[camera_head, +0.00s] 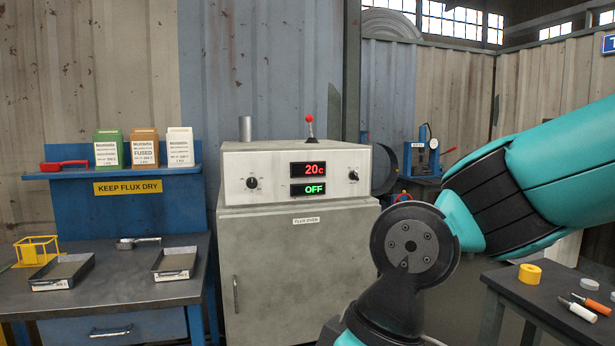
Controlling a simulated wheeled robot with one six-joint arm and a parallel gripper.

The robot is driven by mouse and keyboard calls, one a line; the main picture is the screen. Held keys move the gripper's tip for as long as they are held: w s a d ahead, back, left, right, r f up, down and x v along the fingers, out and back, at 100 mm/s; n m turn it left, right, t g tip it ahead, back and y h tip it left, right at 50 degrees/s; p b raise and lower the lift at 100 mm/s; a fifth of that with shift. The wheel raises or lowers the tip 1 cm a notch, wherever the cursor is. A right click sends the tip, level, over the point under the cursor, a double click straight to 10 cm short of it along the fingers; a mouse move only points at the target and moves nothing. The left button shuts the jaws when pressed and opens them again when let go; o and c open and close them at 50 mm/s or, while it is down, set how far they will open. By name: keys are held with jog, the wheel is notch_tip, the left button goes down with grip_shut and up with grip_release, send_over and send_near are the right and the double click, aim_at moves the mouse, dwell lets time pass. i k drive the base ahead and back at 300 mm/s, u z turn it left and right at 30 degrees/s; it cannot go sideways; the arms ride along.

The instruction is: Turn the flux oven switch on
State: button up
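The flux oven (290,270) is a light grey cabinet in the middle of the view, with a "FLUX OVEN" label on its front. A lever with a red ball top (310,123) stands upright on the box. My teal and black arm crosses the right side, in front of the oven's lower right. My gripper is not in view.
At left, a dark bench holds two metal trays (62,272) (176,263), a scoop (138,242) and a yellow wire frame (36,250). A blue shelf (120,172) above holds three flux boxes. A dark table (550,296) at lower right holds yellow tape (530,273) and small tools.

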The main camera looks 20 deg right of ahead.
aim_at(354, 175)
jog(key=z, duration=0.15)
jog(key=i, duration=1.05)
jog(key=z, duration=0.75)
